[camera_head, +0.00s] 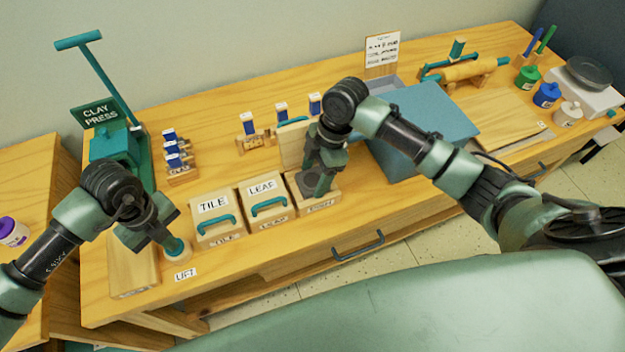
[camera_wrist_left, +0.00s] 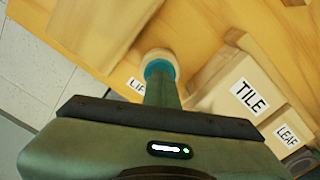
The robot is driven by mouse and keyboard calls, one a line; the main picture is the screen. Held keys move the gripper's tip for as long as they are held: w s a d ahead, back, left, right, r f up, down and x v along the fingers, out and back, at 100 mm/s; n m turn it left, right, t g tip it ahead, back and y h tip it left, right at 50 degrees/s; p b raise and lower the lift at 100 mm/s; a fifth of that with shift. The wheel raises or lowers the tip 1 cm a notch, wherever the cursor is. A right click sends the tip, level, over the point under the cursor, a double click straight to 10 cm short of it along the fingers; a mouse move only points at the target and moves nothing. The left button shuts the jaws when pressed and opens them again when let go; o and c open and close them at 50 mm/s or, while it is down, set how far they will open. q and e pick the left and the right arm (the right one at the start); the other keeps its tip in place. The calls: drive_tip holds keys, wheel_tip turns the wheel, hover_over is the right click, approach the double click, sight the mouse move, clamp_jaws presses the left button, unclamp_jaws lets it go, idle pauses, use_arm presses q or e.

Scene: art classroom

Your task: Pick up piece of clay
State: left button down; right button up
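My right gripper (camera_head: 316,183) points down into the third wooden box (camera_head: 329,200), whose lid (camera_head: 291,148) stands up behind it. Its fingers look apart. A dark round shape lies in that box, partly hidden by the fingers; I cannot tell whether it is clay. No piece of clay shows clearly elsewhere. My left gripper (camera_head: 165,236) is at a teal-banded round knob (camera_head: 178,252) beside the LIFT label (camera_head: 186,274). The knob also shows in the left wrist view (camera_wrist_left: 159,58), partly behind the gripper. I cannot tell whether that gripper is shut on it.
Closed boxes marked TILE (camera_head: 215,222) and LEAF (camera_head: 267,200) stand between my grippers. A teal clay press (camera_head: 113,150) is at the back left. A wooden block (camera_head: 131,272) is at the front left.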

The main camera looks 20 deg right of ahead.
sight(314, 179)
wheel_tip(314, 179, up, 16)
idle(1.0)
